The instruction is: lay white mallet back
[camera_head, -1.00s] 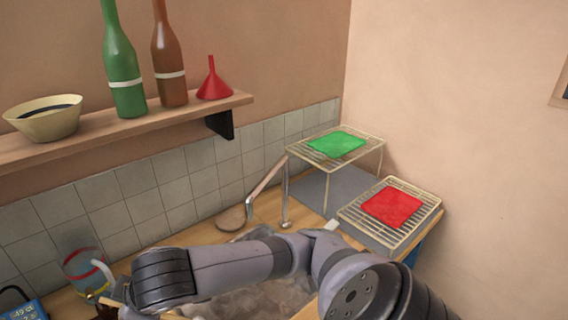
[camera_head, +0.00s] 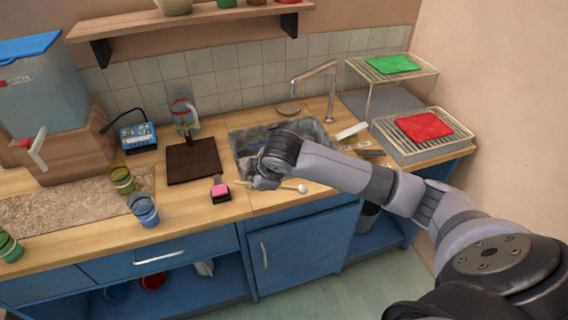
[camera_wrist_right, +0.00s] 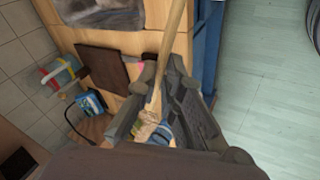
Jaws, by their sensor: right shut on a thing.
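The white mallet has a thin wooden stick and a round white head (camera_head: 302,188). My right gripper (camera_head: 264,183) is shut on its stick, above the front of the counter just before the sink. The head points right and the stick's other end sticks out to the left. In the right wrist view the pale stick (camera_wrist_right: 174,30) runs up from between the fingers of the same gripper (camera_wrist_right: 160,80); the white head is not visible there. My left gripper is not in view.
A small black block with a pink top (camera_head: 221,192) stands left of the gripper. Behind it are a dark board (camera_head: 193,162) and a sink (camera_head: 250,145). Blue and green-yellow cups (camera_head: 144,210) stand further left. Wire racks with red (camera_head: 424,126) and green cloths stand right.

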